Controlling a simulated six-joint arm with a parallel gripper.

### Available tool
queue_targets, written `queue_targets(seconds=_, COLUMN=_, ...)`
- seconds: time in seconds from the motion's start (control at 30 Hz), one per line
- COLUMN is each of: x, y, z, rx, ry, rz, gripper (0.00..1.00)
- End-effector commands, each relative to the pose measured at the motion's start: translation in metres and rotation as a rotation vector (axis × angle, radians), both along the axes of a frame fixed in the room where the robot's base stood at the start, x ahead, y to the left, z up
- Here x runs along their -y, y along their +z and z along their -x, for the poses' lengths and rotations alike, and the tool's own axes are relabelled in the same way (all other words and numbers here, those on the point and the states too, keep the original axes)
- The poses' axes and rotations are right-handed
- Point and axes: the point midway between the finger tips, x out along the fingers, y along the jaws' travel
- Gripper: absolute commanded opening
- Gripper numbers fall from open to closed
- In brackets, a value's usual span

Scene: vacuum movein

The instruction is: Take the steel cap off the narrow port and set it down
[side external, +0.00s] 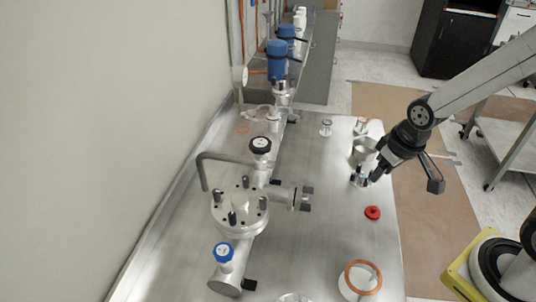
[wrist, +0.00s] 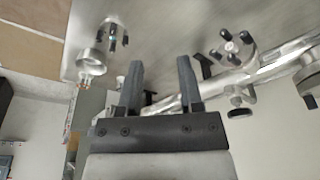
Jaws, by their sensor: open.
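A narrow steel side port (side external: 282,193) sticks out to the right of the round bolted chamber (side external: 240,212) in the side view. A steel end piece (side external: 297,198) with black clamp parts sits at its tip; I cannot tell whether it is the cap alone. In the wrist view, the chamber (wrist: 235,46) is at the upper right, beyond my fingers. My gripper (side external: 406,180) is open, over the bench's right edge, well to the right of the port. In the wrist view, my gripper (wrist: 159,63) shows two dark, spread fingers with nothing gripped.
A steel cup (side external: 364,150) and a small fitting with dark parts (side external: 360,178) stand near my gripper on the bench (side external: 335,225). A red cap (side external: 373,212) and a copper-coloured ring (side external: 362,276) lie nearer the front. Bare bench separates the port from these.

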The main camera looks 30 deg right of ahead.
Motion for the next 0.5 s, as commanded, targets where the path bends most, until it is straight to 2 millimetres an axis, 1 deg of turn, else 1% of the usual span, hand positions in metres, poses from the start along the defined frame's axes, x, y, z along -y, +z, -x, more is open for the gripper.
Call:
queue_targets(seconds=0.17, x=-0.001, y=0.006, z=-0.025, rx=0.007, ry=0.03, rz=0.0, gripper=0.46)
queue_targets(seconds=0.27, x=-0.003, y=0.012, z=-0.048, rx=0.013, ry=0.06, rz=-0.001, gripper=0.46)
queue_targets(seconds=0.5, x=-0.009, y=0.028, z=-0.114, rx=0.034, ry=0.157, rz=-0.006, gripper=0.46)
